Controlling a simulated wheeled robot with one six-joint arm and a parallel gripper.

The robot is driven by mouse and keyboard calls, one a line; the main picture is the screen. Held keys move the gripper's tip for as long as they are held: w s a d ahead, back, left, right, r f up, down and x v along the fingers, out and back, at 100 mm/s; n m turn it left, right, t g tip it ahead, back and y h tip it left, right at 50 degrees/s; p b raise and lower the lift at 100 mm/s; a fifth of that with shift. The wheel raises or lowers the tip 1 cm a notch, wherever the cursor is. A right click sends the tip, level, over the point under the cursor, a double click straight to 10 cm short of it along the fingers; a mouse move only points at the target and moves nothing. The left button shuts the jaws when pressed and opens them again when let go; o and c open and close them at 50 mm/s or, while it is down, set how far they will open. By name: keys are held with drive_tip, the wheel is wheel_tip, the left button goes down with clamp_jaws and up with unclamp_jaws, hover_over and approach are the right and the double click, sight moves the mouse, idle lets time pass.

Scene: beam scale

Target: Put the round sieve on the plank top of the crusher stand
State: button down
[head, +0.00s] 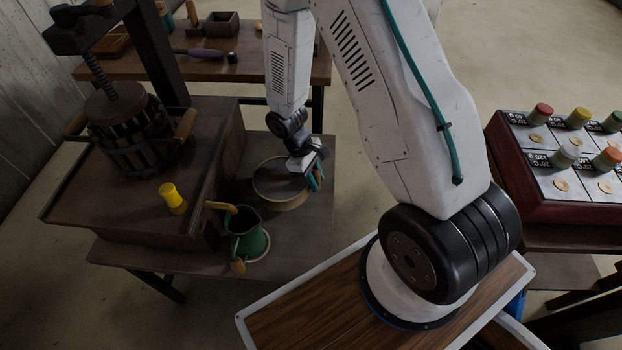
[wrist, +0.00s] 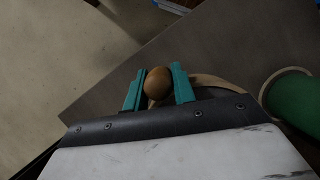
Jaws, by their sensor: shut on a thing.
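The round sieve (head: 275,182) has a pale wooden rim and a dark mesh. It is over the dark plank top (head: 312,228) at the right of the crusher stand; I cannot tell whether it touches the plank. My gripper (head: 316,178) is at the sieve's right edge. In the wrist view, the teal fingers of my gripper (wrist: 158,84) are shut on a round wooden knob, which appears to be the end of the sieve's handle. Part of the sieve's rim (wrist: 212,81) shows behind the right finger; my gripper's body hides the rest.
A green jug (head: 244,234) stands on the plank in front of the sieve, close to it. A yellow cup-like piece (head: 172,196) and a slatted press (head: 128,135) are on the higher box to the left.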

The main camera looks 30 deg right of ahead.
drive_tip(key=shift+s+f, duration=0.1)
drive_tip(key=shift+f, duration=1.65)
drive_tip(key=shift+f, duration=0.1)
drive_tip(key=c, duration=1.1)
unclamp_jaws()
drive_tip(key=shift+c, duration=0.2)
